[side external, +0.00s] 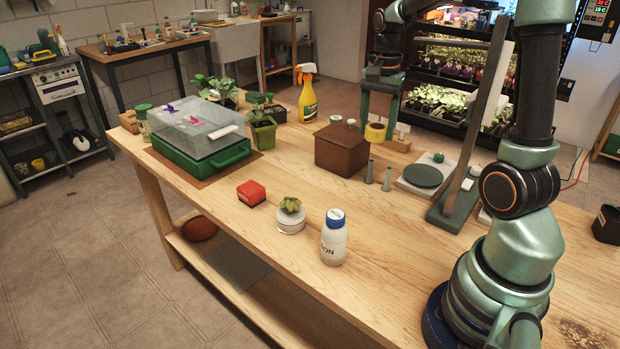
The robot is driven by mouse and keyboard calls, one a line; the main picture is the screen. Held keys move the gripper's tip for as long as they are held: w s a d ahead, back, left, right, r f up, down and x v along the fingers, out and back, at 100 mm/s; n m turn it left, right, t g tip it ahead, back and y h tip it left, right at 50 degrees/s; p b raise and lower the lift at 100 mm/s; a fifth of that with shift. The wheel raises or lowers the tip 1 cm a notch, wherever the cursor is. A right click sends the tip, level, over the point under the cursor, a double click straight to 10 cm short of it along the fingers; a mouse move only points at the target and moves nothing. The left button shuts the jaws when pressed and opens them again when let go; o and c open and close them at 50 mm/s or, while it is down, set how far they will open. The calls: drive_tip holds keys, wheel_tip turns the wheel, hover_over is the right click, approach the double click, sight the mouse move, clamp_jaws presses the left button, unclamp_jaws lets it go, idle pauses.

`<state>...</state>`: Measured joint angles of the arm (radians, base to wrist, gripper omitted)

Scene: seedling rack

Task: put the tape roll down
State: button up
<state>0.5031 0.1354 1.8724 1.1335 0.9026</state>
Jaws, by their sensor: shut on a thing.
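The yellow tape roll (375,132) is held between the fingertips of my gripper (379,122), which reaches down from the top of the side view. My gripper is shut on it. The roll shows just right of the brown box (341,150) and above two grey upright pegs (370,172). It appears raised off the table, but its exact height is hard to tell. Part of the roll's upper side is hidden by the fingers.
A green case with a clear lid (212,148), a yellow spray bottle (307,98), a red block (251,193), a small succulent pot (290,217) and a white bottle (333,240) stand on the wooden table. A scale (424,176) lies right of the pegs.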

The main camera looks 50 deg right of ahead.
drive_tip(key=shift+w+r, duration=0.25)
drive_tip(key=shift+r, duration=0.1)
drive_tip(key=w, duration=0.7)
hover_over(314, 185)
wheel_tip(314, 185, down, 20)
drive_tip(key=shift+d+r, duration=0.1)
drive_tip(key=shift+r, duration=0.05)
drive_tip(key=o, duration=1.3)
drive_tip(key=shift+o, duration=0.2)
